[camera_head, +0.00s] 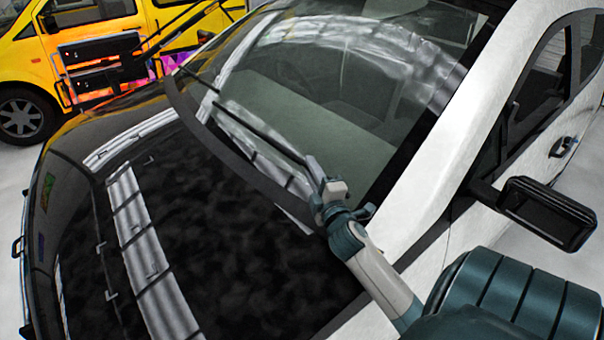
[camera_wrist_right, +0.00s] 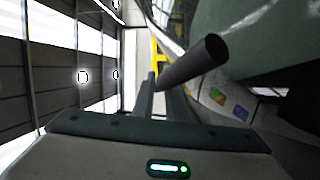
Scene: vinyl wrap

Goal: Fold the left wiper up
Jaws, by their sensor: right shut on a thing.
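The car's windshield (camera_head: 320,110) spans the upper middle of the head view. A thin dark wiper (camera_head: 258,133) runs diagonally over its lower part to my right gripper (camera_head: 318,178). The right gripper is shut on the near end of this wiper. In the right wrist view the wiper is a thick dark rod (camera_wrist_right: 190,62) at the fingers (camera_wrist_right: 150,95), with one end pointing towards the camera. I cannot tell how far the wiper stands off the glass. Another dark wiper piece (camera_head: 197,79) lies at the far side of the windshield. My left gripper is not in view.
The dark hood (camera_head: 220,230) fills the lower left. A white pillar (camera_head: 440,160) and a side mirror (camera_head: 548,212) stand to the right of my right arm. A yellow van (camera_head: 30,70) is at the upper left, with dark equipment (camera_head: 100,60) in front of it.

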